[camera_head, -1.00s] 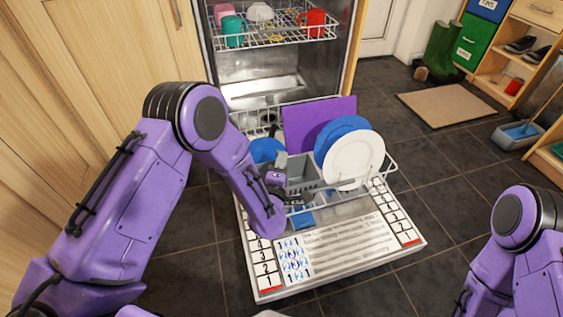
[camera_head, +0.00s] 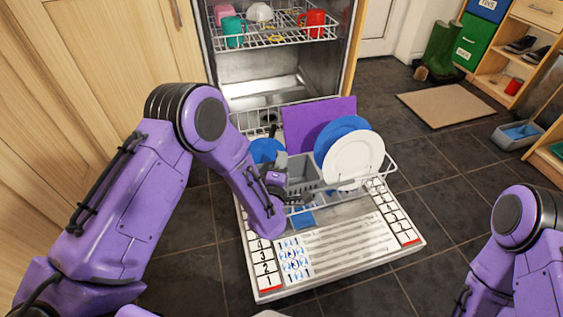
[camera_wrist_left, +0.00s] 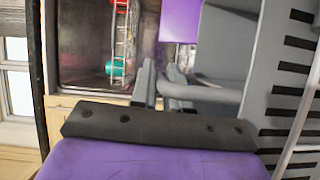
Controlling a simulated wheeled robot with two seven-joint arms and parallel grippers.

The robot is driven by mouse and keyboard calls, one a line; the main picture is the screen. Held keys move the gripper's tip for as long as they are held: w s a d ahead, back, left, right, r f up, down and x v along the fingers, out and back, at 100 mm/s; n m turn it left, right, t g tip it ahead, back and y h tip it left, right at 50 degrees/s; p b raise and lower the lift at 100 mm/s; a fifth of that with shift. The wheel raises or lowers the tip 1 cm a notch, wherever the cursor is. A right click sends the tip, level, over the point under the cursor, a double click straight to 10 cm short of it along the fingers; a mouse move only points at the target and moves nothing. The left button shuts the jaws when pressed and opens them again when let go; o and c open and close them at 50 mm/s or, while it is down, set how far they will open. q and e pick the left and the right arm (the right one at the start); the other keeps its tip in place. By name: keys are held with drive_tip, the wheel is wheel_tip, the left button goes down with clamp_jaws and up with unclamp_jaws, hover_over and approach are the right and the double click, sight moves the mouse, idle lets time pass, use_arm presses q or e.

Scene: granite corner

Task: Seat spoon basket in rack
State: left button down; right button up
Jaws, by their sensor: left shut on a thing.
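The grey spoon basket (camera_head: 302,171) is at the front left of the lower dishwasher rack (camera_head: 378,179), left of the plates. It looks roughly upright. My left gripper (camera_head: 284,186) is at its left side, shut on it. In the left wrist view, the fingers (camera_wrist_left: 163,84) close around a grey bar of the basket, and its slotted grey wall (camera_wrist_left: 285,95) fills the right side. The basket's underside is hidden, so I cannot tell whether it rests on the rack floor. My right gripper is out of view; only its arm shows at the lower right.
A white plate (camera_head: 354,161), a blue plate (camera_head: 335,129) and a purple board (camera_head: 305,117) stand in the rack close to the basket. A blue item (camera_head: 266,150) is behind my gripper. The open door (camera_head: 335,246) lies in front. Cups sit in the upper rack (camera_head: 275,39).

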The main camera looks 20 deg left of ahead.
use_arm(q)
drive_tip(key=shift+f+b, duration=1)
drive_tip(key=shift+f, duration=0.2)
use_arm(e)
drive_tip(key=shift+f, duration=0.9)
use_arm(q)
drive_tip(key=shift+a+f+b, duration=0.15)
drive_tip(key=shift+f+b, duration=0.25)
drive_tip(key=shift+f, duration=0.05)
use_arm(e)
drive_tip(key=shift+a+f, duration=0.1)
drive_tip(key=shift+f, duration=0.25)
use_arm(q)
drive_tip(key=c, duration=1)
unclamp_jaws()
drive_tip(key=shift+c, duration=0.2)
drive_tip(key=s+d+p, duration=0.1)
drive_tip(key=s+p, duration=0.2)
drive_tip(key=s, duration=0.7)
drive_tip(key=shift+s+r+p, duration=0.3)
drive_tip(key=shift+r+p, duration=0.05)
drive_tip(key=shift+r, duration=0.1)
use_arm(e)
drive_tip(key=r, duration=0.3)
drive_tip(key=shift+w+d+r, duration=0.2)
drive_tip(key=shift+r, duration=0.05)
